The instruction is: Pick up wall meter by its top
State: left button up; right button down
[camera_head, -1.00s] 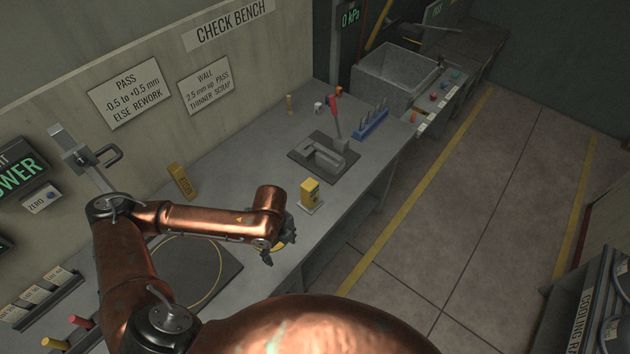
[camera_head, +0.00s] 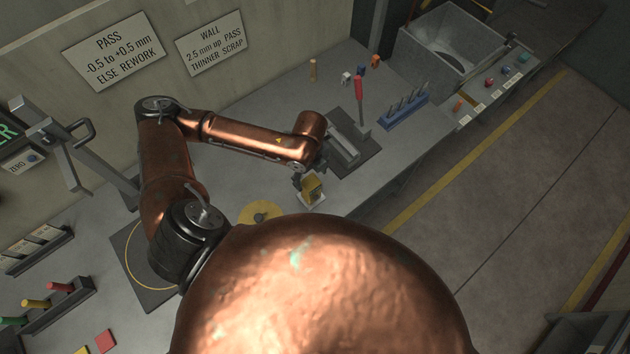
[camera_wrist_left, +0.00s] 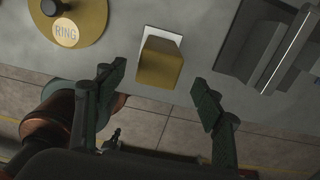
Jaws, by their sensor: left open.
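The wall meter looks like a small yellow block (camera_head: 313,190) on a white pad (camera_head: 318,201) on the bench. In the left wrist view the wall meter (camera_wrist_left: 158,66) shows between the two fingers, with its white pad (camera_wrist_left: 166,36) beneath. My left gripper (camera_head: 308,178) is at the meter in the head view and partly covers it. In the left wrist view my left gripper (camera_wrist_left: 158,76) is open, one finger on each side of the meter, with gaps on both sides. I cannot tell how far above the bench the fingertips are. My right gripper is out of view.
A yellow disc marked RING (camera_wrist_left: 75,18) lies left of the meter. A grey fixture (camera_head: 345,148) on a dark mat stands just beyond it, near a red-handled tool (camera_head: 359,98) and a blue rack (camera_head: 404,108). The bench's front edge is close to the meter.

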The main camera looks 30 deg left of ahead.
aim_at(311, 182)
pick_arm(q)
jog(key=shift+s+f, duration=0.15)
jog(key=shift+f, duration=0.75)
notch_tip(311, 182, down, 5)
jog(key=shift+r, duration=0.15)
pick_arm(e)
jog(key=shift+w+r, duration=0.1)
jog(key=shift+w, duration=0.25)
pick_arm(q)
jog(key=shift+c, duration=0.5)
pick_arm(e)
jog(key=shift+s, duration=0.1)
pick_arm(q)
jog(key=c, duration=1.3)
jog(key=shift+c, duration=0.4)
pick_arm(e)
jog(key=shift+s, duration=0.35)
pick_arm(q)
jog(key=shift+r, duration=0.1)
